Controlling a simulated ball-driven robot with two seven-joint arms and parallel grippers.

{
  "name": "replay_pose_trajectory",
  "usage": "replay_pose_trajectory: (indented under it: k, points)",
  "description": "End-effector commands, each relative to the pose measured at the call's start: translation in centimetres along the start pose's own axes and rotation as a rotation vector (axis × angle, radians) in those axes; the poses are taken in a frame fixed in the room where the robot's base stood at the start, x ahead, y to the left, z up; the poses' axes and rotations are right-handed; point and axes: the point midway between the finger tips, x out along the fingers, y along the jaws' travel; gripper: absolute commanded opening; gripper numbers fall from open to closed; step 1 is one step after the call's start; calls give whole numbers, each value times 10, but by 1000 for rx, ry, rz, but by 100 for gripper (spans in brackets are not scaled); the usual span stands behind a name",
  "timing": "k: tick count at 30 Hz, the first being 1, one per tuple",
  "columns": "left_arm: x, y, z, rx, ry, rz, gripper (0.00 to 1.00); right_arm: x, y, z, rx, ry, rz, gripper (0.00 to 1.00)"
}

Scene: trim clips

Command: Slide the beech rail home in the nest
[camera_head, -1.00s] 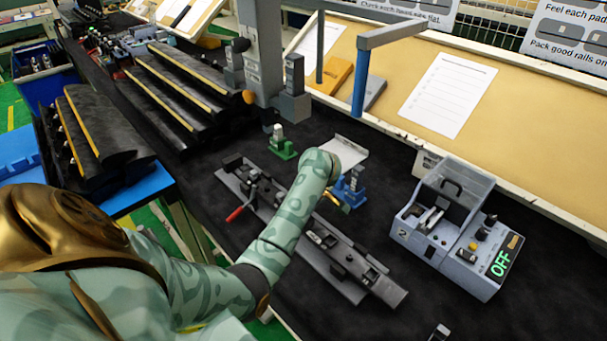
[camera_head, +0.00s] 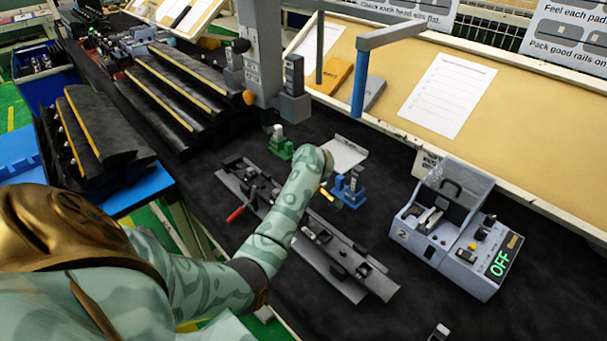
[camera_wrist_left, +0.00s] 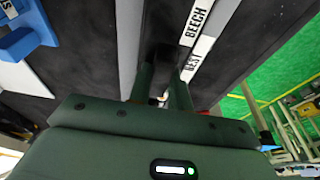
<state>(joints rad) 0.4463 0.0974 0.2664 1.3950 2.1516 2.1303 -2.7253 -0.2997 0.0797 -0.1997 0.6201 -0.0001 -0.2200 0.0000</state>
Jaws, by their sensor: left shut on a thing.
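A long dark grey rail with small clips on top (camera_head: 340,262), which I take to be the beech rail, lies along the grey nest (camera_head: 232,184) with the red-handled lever. My left forearm crosses over the middle and hides where they meet, as well as the gripper, in the head view. In the left wrist view my left gripper (camera_wrist_left: 161,90) has its green fingers shut on a dark piece, low over the fixture. A white label (camera_wrist_left: 195,40) beside it reads BEECH, with a second word like NEST. Whether the rail is fully seated is hidden.
A blue clip stand (camera_head: 349,188) and a green one (camera_head: 280,146) stand behind the nest. A grey tester reading OFF (camera_head: 452,228) stands to the right. Racks of dark rails (camera_head: 178,88) fill the left back. The black mat between nest and tester is clear.

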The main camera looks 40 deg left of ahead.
Motion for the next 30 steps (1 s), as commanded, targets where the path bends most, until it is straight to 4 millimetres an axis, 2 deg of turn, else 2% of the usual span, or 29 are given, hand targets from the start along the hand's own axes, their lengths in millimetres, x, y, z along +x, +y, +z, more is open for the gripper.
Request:
replay_pose_trajectory:
  k: [16, 17, 19, 30]
  points:
    - [6, -2, -10, 0, 0, -6, 0, 0, 0, 0, 0, 0, 0, 36]
    - [6, -2, -10, 1, 0, -6, 25, 0, 0, 0, 0, 0, 0, 36]
    - [6, -2, -10, 0, 0, -6, 45, 0, 0, 0, 0, 0, 0, 36]
    - [7, -3, -9, 0, -2, -9, 45, 0, 0, 0, 0, 0, 0, 36]
